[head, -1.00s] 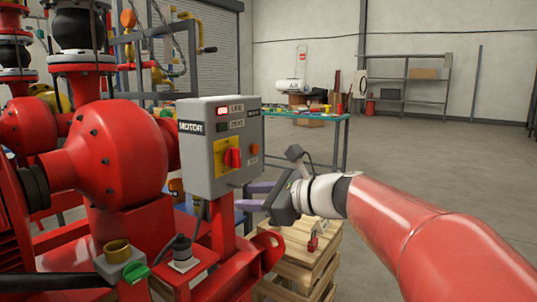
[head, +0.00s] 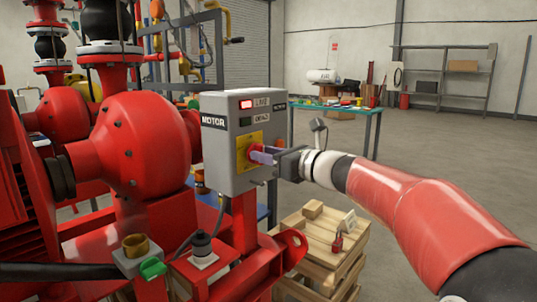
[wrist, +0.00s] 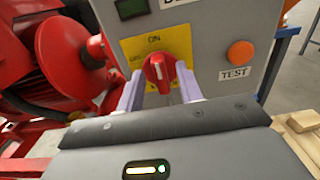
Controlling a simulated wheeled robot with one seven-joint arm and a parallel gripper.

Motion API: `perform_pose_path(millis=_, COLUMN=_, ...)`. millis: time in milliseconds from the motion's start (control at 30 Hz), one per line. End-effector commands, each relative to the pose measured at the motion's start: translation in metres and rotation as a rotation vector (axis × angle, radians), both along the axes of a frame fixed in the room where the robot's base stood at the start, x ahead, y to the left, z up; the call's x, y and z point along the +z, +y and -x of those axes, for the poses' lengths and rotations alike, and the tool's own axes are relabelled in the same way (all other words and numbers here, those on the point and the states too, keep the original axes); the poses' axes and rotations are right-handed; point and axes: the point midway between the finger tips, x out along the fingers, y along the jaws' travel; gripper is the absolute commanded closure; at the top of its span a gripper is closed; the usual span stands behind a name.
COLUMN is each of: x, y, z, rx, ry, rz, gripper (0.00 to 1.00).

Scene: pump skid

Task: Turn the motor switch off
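The motor switch is a red rotary knob (wrist: 158,70) on a yellow plate (wrist: 142,46), on the front of the grey MOTOR box (head: 226,172). In the wrist view the knob stands close to upright, with its white mark near the "ON" lettering at the top. My gripper (head: 262,155) is at the box front in the head view and partly covers the knob. In the wrist view its two pale purple fingers (wrist: 158,92) are apart, one each side of the knob, with gaps showing. The red lamp (head: 246,104) beside the upper label is lit.
An orange button (wrist: 240,53) above a "TEST" label is right of the knob. A wooden pallet stack (head: 318,240) with a red padlock (head: 337,244) and small blocks stands below my arm. Red pump pipework (head: 135,150) fills the left.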

Motion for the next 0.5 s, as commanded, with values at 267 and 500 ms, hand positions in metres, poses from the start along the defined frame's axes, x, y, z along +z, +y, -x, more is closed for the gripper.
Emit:
perform_pose_path(millis=267, x=-0.0003, y=-0.0002, z=0.0000, rx=0.000, ry=0.001, rz=0.001, gripper=0.77)
perform_pose_path(millis=500, x=-0.0004, y=-0.0003, z=0.0001, rx=0.000, ry=0.001, rz=0.001, gripper=1.00)
